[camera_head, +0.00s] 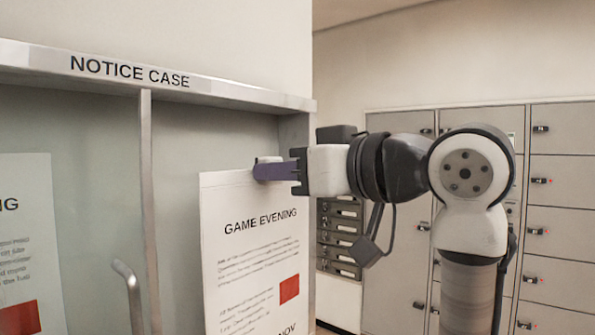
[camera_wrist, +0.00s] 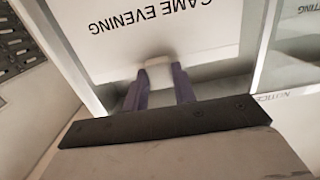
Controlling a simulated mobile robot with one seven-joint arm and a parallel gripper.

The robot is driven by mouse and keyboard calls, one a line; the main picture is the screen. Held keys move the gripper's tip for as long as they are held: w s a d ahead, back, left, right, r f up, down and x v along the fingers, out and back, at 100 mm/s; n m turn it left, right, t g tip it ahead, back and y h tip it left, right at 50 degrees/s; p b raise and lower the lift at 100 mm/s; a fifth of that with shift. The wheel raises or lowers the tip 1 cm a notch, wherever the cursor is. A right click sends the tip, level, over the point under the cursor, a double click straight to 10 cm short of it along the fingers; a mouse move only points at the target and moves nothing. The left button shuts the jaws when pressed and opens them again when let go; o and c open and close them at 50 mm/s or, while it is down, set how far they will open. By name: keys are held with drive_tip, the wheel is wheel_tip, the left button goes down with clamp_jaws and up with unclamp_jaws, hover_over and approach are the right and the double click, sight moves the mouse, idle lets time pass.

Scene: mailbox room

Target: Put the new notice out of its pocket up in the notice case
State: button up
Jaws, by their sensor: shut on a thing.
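The notice (camera_head: 240,270), a white sheet headed GAME EVENING with a red patch, is upright in front of the back panel in the right part of the notice case (camera_head: 215,130). My gripper (camera_head: 268,170) is at its top edge, with its purple fingers shut on the white tab there. In the wrist view my gripper (camera_wrist: 158,85) has a finger on each side of the white tab (camera_wrist: 158,70), and the notice (camera_wrist: 150,48) shows upside down beyond it. I cannot tell whether the notice touches the back panel. Its lower end is out of view. No pocket is seen.
A second notice (camera_head: 28,230) is in the left part of the case, with a red patch low on it. A metal upright (camera_head: 148,200) parts the two sides, with a handle (camera_head: 130,290) beside it. Grey lockers (camera_head: 565,235) and dark slots (camera_head: 338,240) stand to the right.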

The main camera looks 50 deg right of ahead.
sight(224, 169)
drive_tip(key=shift+w+a, duration=0.15)
drive_tip(key=shift+w, duration=1.5)
drive_tip(key=shift+w+a, duration=0.1)
drive_tip(key=shift+w, duration=2.25)
drive_tip(key=o, duration=1)
drive_tip(key=shift+s, duration=0.1)
drive_tip(key=s+b, duration=0.1)
drive_tip(key=s, duration=0.3)
drive_tip(key=s+b, duration=0.2)
drive_tip(key=s, duration=0.3)
drive_tip(key=s+d+r+b, duration=0.1)
drive_tip(key=s, duration=0.3)
drive_tip(key=shift+s, duration=0.35)
